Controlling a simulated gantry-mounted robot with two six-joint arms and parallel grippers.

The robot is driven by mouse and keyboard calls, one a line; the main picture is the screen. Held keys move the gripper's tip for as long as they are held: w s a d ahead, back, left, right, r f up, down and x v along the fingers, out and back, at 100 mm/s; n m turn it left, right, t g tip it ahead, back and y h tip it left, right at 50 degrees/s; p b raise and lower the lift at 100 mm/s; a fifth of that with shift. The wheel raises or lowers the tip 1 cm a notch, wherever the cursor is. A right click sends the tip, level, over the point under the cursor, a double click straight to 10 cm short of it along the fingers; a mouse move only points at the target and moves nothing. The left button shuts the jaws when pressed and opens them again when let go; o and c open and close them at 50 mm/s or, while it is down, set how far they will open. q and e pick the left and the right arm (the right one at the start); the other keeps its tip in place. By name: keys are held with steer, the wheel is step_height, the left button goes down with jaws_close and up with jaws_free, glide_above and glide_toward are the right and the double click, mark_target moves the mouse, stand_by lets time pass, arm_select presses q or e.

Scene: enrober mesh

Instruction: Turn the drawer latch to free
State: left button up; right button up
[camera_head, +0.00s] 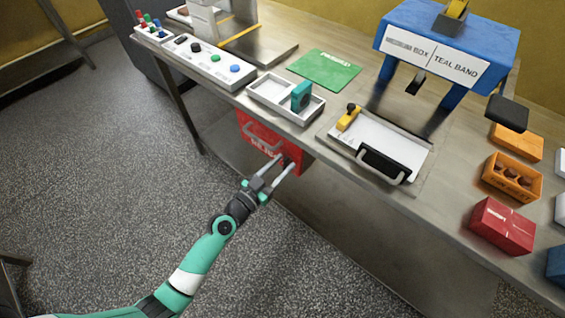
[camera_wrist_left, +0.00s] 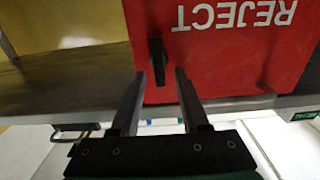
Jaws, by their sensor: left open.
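The red reject drawer (camera_head: 254,135) hangs under the front edge of the bench, its front closed. In the left wrist view the drawer front (camera_wrist_left: 225,65) fills the upper right and its REJECT lettering is upside down. The drawer latch (camera_wrist_left: 157,58) is a short black bar, upright in that view. My left gripper (camera_head: 282,165) is open and points at the drawer front's right side. In the left wrist view its two fingers (camera_wrist_left: 159,74) lie either side of the latch's lower end, with gaps. I cannot tell whether the fingertips reach the latch's depth.
On the bench above stand a grey divided tray (camera_head: 262,93) with a teal piece (camera_head: 301,96), a green mat (camera_head: 325,71), and a white tray (camera_head: 405,152) with a black handle. A button panel (camera_head: 208,63) stands left. The floor before the drawer is clear.

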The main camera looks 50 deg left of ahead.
arm_select(q)
steer(key=shift+w, duration=0.35)
steer(key=shift+c, duration=0.3)
jaws_close()
